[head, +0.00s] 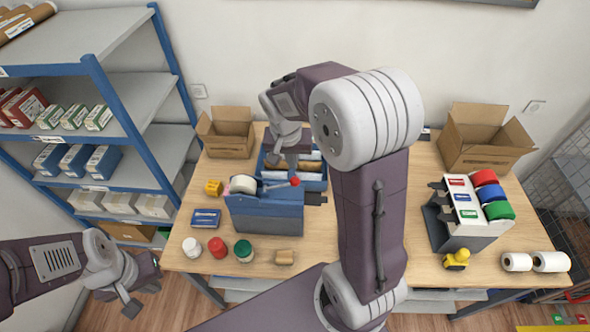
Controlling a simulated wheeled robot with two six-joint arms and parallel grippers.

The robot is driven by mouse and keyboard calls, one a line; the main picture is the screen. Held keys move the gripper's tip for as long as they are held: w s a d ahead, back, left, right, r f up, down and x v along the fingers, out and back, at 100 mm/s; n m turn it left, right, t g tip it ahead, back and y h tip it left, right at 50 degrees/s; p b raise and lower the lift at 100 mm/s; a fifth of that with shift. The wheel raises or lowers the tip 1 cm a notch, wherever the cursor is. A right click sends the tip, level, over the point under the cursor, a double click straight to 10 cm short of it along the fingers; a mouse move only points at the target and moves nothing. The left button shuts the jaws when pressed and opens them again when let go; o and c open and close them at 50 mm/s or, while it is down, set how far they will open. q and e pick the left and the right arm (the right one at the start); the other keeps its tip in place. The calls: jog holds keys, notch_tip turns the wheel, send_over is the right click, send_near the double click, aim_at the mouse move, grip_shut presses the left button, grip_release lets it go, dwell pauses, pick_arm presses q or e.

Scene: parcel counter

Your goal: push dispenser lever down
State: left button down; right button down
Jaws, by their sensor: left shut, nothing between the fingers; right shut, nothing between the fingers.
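The blue dispenser (265,217) stands on the wooden table, left of centre, with a white roll (243,184) at its top left. Its lever ends in a red knob (295,182) at the top right of the body, and looks roughly level. My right gripper (274,158) is shut and empty, pointing down behind and a little left of the knob in the picture, apart from it as far as I can tell. My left gripper (131,308) is shut and empty at the lower left, off the table's front left corner.
A blue divided tray (313,180) sits behind the dispenser. Open cardboard boxes (228,133) (484,138) stand at the back corners. Several jars (243,251) stand in front. A tape rack (466,213) is at right. My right arm covers the table's middle.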

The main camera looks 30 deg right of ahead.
aim_at(293, 179)
jog(key=f, duration=0.2)
jog(key=f+p, duration=0.1)
jog(key=f, duration=0.1)
jog(key=shift+w+a+f, duration=0.1)
jog(key=shift+w+a, duration=0.05)
jog(key=shift+a, duration=0.05)
jog(key=shift+f, duration=0.4)
pick_arm(q)
jog(key=shift+w+a+r, duration=0.1)
jog(key=shift+a+r, duration=0.1)
jog(key=shift+r, duration=0.35)
pick_arm(e)
jog(key=shift+s+d, duration=0.25)
